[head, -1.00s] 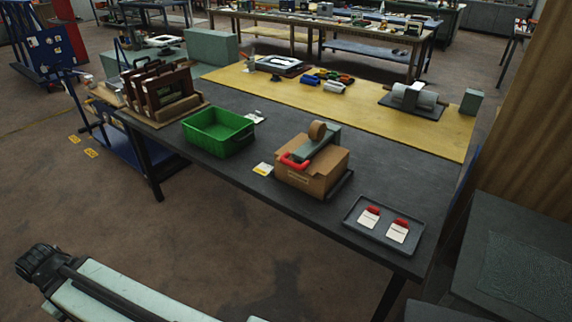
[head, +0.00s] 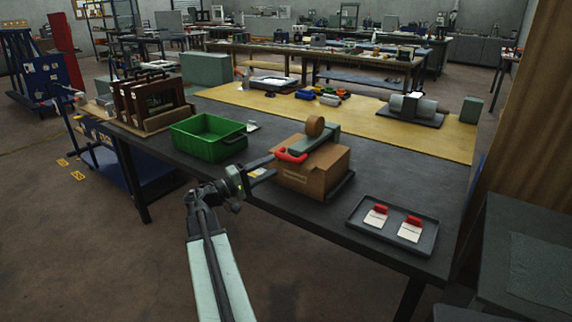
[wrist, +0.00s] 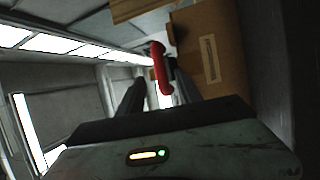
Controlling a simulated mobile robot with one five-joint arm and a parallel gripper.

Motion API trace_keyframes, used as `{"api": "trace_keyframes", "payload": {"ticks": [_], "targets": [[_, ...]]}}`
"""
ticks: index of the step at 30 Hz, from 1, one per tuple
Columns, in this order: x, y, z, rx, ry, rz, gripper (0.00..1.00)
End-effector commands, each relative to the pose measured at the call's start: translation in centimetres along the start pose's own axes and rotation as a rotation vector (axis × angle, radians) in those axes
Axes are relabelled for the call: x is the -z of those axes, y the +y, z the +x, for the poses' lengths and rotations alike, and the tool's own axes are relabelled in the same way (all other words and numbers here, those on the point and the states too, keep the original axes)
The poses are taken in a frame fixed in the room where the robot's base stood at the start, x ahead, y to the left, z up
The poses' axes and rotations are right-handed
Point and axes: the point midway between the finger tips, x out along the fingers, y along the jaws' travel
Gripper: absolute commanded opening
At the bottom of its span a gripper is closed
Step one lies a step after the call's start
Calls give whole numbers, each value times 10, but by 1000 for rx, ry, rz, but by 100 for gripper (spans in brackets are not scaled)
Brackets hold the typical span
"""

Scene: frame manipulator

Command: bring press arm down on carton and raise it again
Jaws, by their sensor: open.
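The brown carton (head: 308,176) stands near the front edge of the dark table. The grey press arm (head: 316,140) lies over its top, with a red handle (head: 291,155) at its front left end and a tan tape roll (head: 315,126) by it. I cannot tell whether the press arm touches the carton. My gripper (head: 270,167) is open, just left of the red handle. In the wrist view, the red handle (wrist: 160,68) shows ahead, between the two fingers in the picture, with the carton (wrist: 210,52) to its right. I see no contact with the handle.
A green bin (head: 208,138) stands left of the carton. A dark tray (head: 356,225) with two red-and-white items lies to its right. A brown rack (head: 150,100) stands at the table's left end. The table (head: 385,170) behind the tray is clear.

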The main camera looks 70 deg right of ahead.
Motion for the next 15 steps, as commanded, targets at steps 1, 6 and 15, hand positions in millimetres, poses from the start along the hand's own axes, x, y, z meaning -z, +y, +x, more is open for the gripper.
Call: {"api": "trace_keyframes", "payload": {"ticks": [1, 6, 15], "targets": [[0, 2, 7, 1, -1, 0, 41], [0, 2, 40, 2, -3, -1, 41], [1, 0, 71, 3, 0, 1, 41]]}}
